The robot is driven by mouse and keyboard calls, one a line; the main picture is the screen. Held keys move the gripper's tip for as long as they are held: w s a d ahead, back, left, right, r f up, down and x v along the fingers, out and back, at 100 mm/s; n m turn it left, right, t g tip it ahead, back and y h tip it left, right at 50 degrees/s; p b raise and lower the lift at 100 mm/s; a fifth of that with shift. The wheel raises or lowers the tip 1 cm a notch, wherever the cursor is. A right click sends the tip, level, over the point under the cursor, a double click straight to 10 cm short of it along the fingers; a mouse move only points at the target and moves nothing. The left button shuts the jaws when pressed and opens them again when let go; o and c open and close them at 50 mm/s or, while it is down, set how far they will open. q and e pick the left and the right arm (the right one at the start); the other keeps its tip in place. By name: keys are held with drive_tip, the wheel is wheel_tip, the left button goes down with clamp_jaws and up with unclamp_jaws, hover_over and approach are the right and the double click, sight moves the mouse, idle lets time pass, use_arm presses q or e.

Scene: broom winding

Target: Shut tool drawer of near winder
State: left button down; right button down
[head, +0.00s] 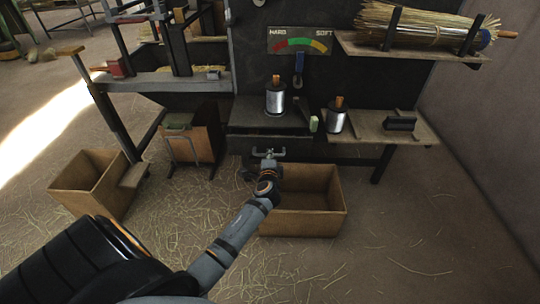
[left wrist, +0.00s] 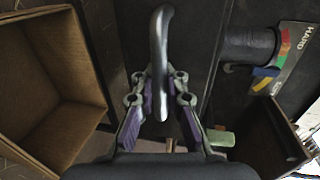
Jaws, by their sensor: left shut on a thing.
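The near winder (head: 300,80) is a dark bench with a HARD–SOFT dial. The tool drawer (head: 240,144) seems to be the dark front under its worktop; how far it stands out is hard to tell. My left gripper (head: 268,156) is at this front, above the wooden box on the floor. In the left wrist view a grey curved metal handle (left wrist: 160,35) runs between the purple-padded fingers of my left gripper (left wrist: 160,95), which are shut on it. The gripper hides part of the drawer front. My right gripper is not in view.
A wooden box (head: 340,212) stands on the floor below my left gripper, and another box (head: 62,188) stands at the left. Wire spools (head: 275,98) stand on the worktop and side shelf. A straw bundle (head: 425,26) lies on the upper right shelf. Straw-strewn floor is open in front.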

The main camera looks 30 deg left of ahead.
sight(271, 147)
use_arm(q)
drive_tip(key=x, duration=0.2)
drive_tip(key=r+x, duration=0.1)
drive_tip(key=x, duration=0.1)
drive_tip(key=shift+w+a+f+b, duration=0.1)
drive_tip(key=shift+w+b, duration=0.05)
drive_tip(key=shift+b, duration=0.15)
drive_tip(key=c, duration=1.4)
unclamp_jaws()
drive_tip(key=v, duration=1.2)
